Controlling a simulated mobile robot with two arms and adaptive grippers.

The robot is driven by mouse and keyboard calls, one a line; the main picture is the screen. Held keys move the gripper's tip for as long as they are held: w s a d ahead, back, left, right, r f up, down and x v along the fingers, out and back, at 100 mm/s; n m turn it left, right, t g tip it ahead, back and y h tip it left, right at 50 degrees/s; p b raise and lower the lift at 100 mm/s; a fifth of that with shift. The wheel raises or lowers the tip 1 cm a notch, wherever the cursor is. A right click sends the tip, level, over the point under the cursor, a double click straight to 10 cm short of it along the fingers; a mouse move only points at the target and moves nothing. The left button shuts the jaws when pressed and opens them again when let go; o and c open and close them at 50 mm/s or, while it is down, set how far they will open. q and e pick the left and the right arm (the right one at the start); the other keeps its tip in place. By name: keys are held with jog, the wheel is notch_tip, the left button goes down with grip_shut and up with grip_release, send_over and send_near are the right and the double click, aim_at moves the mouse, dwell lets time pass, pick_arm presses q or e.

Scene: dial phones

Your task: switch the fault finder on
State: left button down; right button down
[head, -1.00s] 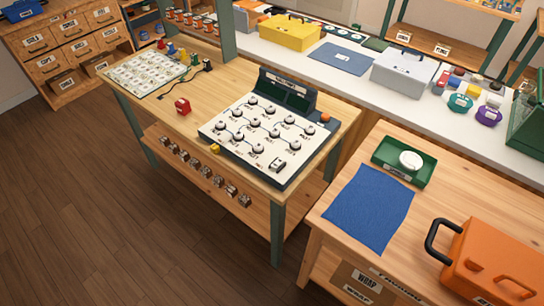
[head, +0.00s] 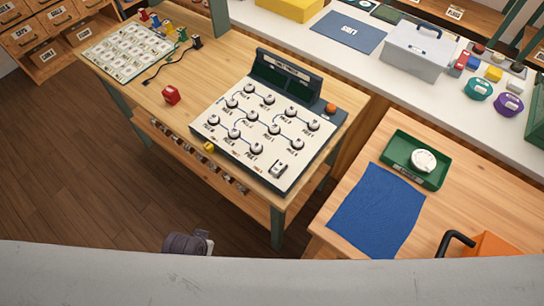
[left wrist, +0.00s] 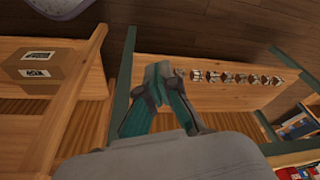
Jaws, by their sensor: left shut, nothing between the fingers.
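In the left wrist view my left gripper (left wrist: 158,70) is shut and empty, in front of the bench's lower shelf. The fault finder does not show there. My right gripper is not in view.
A blue cloth (head: 378,212) and a green tray (head: 406,177) lie on the right table. Several small items line the lower shelf (left wrist: 245,96). Bare floor lies left of the bench.

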pick_arm(q)
jog(key=w+d+r+m+t+h+p, duration=0.1)
jog(key=w+d+r, duration=0.25)
jog(key=r, duration=0.55)
jog(key=w+d+r+m+t, duration=0.15)
jog(key=w+r, duration=0.25)
jog(key=r, duration=0.6)
jog(key=w+d+r+m+t+h, duration=0.1)
jog(key=w+d+r+m+h, duration=0.1)
jog(key=w+d+r, duration=0.3)
jog(key=d+r+h, duration=0.1)
jog(key=d+r, duration=0.2)
jog(key=d, duration=0.1)
jog(key=shift+d+t+h+p, duration=0.25)
jog(key=shift+t+h+p, duration=0.1)
jog(key=shift+h, duration=0.05)
jog(key=shift+w+f+m, duration=0.1)
jog(key=shift+m, duration=0.15)
jog(key=p, duration=0.2)
send_over(278, 166)
jog(key=s+a, duration=0.2)
jog(key=s, duration=0.1)
jog(key=f, duration=0.6)
jog(key=shift+w+d+f, duration=0.1)
jog(key=shift+w+f, duration=0.1)
jog(key=f, duration=0.3)
jog(key=shift+w+d+f, duration=0.15)
jog(key=shift+w+f, duration=0.05)
jog(key=shift+f, duration=0.65)
